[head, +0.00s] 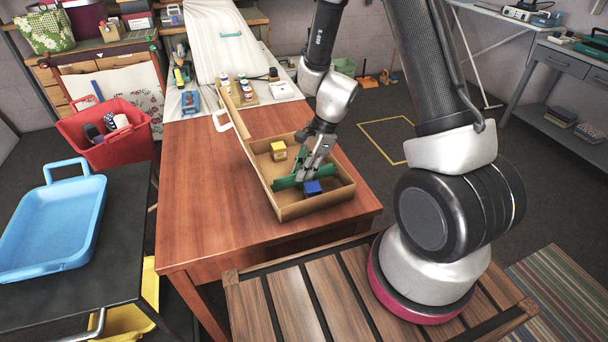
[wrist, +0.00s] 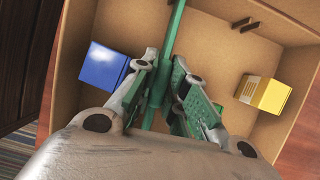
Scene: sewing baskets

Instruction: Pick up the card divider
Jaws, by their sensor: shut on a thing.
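The green card divider (head: 287,183) stands as a thin strip in the open cardboard box (head: 332,207). In the wrist view the divider (wrist: 177,22) runs from the top edge down between my fingers. My gripper (head: 316,165) reaches down into the box and is shut on the divider. The wrist view shows my gripper (wrist: 163,85) with its two fingers on either side of the green strip. The fingers and palm hide part of the divider. I cannot tell whether its lower edge touches the box floor.
In the box, a yellow block (head: 278,151) and a blue block (head: 312,188) lie on opposite sides of the divider. Small jars (head: 246,88) stand at the far end. Left are a red basket (head: 107,135) and a blue tray (head: 50,225). The wooden tabletop (head: 205,190) beside the box is clear.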

